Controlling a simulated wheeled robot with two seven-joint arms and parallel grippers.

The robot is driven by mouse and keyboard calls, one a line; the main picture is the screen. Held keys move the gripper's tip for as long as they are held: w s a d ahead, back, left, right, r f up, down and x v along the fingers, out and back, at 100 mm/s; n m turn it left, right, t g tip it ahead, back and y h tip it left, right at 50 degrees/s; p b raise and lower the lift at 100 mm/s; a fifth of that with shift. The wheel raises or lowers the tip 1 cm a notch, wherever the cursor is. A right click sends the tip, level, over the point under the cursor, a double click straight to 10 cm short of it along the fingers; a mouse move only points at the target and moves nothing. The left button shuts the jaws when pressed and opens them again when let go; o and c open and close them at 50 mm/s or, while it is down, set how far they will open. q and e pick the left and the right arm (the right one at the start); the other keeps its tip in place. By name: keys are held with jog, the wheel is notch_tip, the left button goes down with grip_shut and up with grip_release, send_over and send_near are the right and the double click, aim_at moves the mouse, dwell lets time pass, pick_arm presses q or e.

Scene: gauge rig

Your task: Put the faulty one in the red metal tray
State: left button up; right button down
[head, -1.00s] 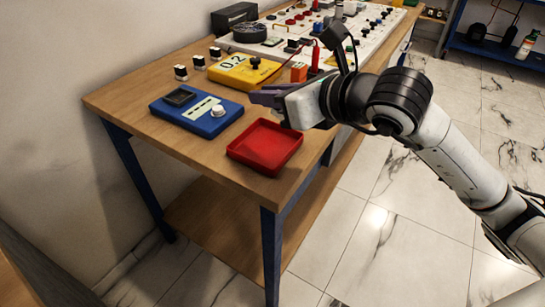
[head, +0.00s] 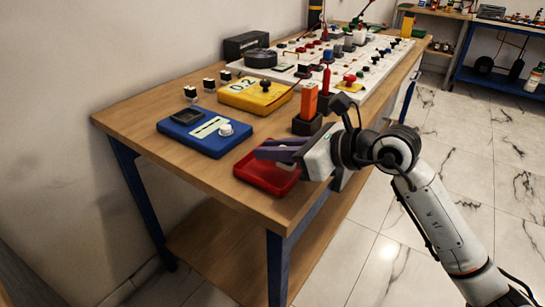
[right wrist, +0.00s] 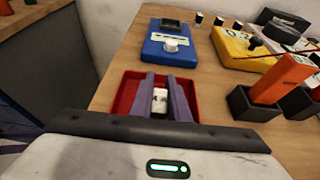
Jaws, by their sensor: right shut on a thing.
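The red metal tray (head: 262,181) sits at the front edge of the wooden table; it also shows in the right wrist view (right wrist: 128,92). My right gripper (head: 264,150) is over the tray with its purple fingers pointing left. In the right wrist view its fingers (right wrist: 161,88) are shut on a small white piece (right wrist: 160,102), which lies between them with the tray behind. The gap between the piece and the tray floor is hard to judge. The head view hides the piece. My left gripper is not in view.
A blue meter (head: 205,131) stands behind the tray, with a yellow meter (head: 254,94) reading about 0.2 farther back. Three small black-topped pieces (head: 209,84) stand at the left. Orange and red probes in dark holders (head: 307,123) stand right of the tray. A white component board (head: 350,70) lies beyond.

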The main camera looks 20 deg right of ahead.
jog(key=shift+f, duration=0.8)
jog(key=shift+f, duration=0.15)
jog(key=c, duration=1.7)
grip_release()
jog(key=shift+r, duration=0.25)
jog(key=v, duration=1.2)
jog(key=shift+f, duration=0.15)
